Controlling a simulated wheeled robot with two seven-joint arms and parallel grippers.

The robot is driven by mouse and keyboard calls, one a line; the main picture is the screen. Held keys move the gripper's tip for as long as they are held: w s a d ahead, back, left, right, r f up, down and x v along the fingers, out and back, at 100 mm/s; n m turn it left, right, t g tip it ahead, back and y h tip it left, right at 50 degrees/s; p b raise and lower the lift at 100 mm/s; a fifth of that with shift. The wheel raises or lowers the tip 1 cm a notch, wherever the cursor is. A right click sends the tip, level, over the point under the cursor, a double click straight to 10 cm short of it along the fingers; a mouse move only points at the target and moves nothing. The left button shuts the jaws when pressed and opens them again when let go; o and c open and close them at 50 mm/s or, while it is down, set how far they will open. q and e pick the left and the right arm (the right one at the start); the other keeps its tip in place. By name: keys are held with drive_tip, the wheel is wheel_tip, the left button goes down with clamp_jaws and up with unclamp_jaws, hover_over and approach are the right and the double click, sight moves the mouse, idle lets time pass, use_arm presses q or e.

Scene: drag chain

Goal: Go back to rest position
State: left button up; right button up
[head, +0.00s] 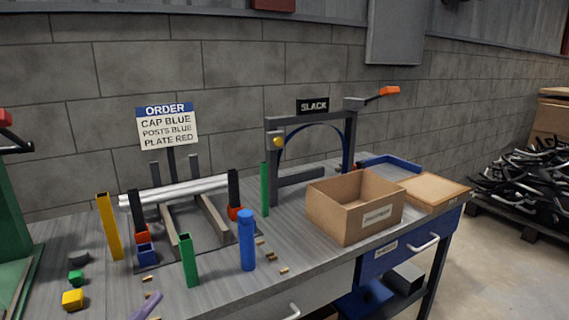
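Neither of my grippers and no part of my arms shows in the head view. On the grey workbench (210,275) stands an order sign (167,128) reading "CAP BLUE, POSTS BLUE, PLATE RED". In front of it, pale bars (180,189) lie across a grey frame between two dark uprights with orange-red parts at their feet. Behind to the right is a grey gantry (347,150) marked "SLACK", with a dark curved strip under its top bar.
An open cardboard box (343,226) stands at the bench's right. A yellow post (109,226), green posts (188,260) and a blue cylinder (246,240) stand upright. Small brass pieces lie loose. A green machine (15,240) is at the left edge. Open floor lies right of the bench.

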use_arm(q)
drive_tip(key=s+f+n+g+y, duration=0.25)
drive_tip(key=s+f+n, duration=0.2)
drive_tip(key=f, duration=0.55)
drive_tip(key=s+f+n+g+y, duration=0.25)
drive_tip(key=f+n, duration=0.25)
drive_tip(key=f, duration=0.4)
drive_tip(key=s+d+f+n+g, duration=0.2)
drive_tip(key=s+f, duration=0.3)
drive_tip(key=s, duration=0.1)
drive_tip(key=s+d+f+n+g, duration=0.2)
drive_tip(key=s+d+f, duration=0.1)
drive_tip(key=s+f, duration=0.3)
drive_tip(key=shift+d+n+g+h, duration=0.25)
drive_tip(key=shift+n+g+h, duration=0.05)
drive_tip(key=shift+n+g, duration=0.1)
drive_tip(key=shift+w, duration=0.1)
